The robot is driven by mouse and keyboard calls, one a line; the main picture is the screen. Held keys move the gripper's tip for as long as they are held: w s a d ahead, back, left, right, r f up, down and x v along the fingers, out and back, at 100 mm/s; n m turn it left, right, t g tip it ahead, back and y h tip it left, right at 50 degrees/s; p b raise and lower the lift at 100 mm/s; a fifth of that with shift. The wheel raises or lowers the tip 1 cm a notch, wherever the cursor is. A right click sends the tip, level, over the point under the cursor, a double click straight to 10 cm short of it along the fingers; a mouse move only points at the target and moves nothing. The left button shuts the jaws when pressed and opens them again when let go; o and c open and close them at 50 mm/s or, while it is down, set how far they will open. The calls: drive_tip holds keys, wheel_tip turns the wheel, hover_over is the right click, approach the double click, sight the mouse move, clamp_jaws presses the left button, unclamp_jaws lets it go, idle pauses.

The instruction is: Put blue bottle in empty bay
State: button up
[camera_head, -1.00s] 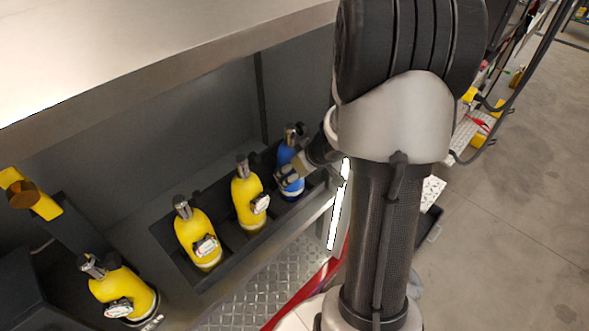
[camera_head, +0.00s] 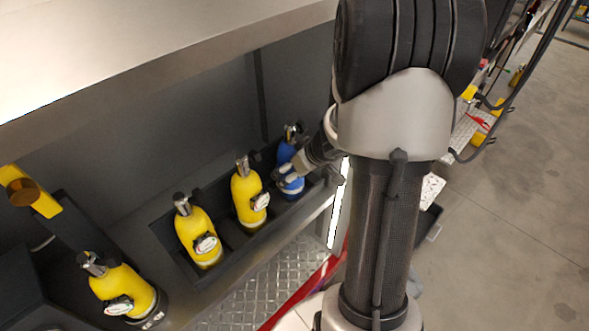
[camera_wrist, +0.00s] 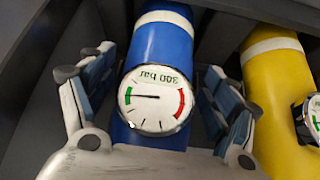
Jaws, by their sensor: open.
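The blue bottle (camera_head: 286,152) stands upright at the right end of the dark rack, to the right of two yellow bottles. In the wrist view, the blue bottle (camera_wrist: 165,45) fills the middle, with a 300 bar gauge (camera_wrist: 156,98) on its front. My gripper (camera_wrist: 160,75) is open, one blue-padded finger on each side of the bottle, with gaps showing between pads and bottle. In the head view my gripper (camera_head: 288,175) is at the bottle's front, and my arm hides part of that area.
Yellow bottles (camera_head: 196,236) and (camera_head: 247,197) stand in the rack (camera_head: 165,232). Another yellow bottle (camera_head: 122,290) stands at lower left. A yellow bottle (camera_wrist: 275,85) is close on the right in the wrist view. A metal shelf (camera_head: 150,60) overhangs the rack.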

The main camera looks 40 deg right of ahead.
drive_tip(key=p+v, duration=0.7)
drive_tip(key=v, duration=0.5)
drive_tip(key=shift+r+p, duration=0.15)
drive_tip(key=shift+p, duration=0.2)
drive_tip(key=shift+w, duration=0.1)
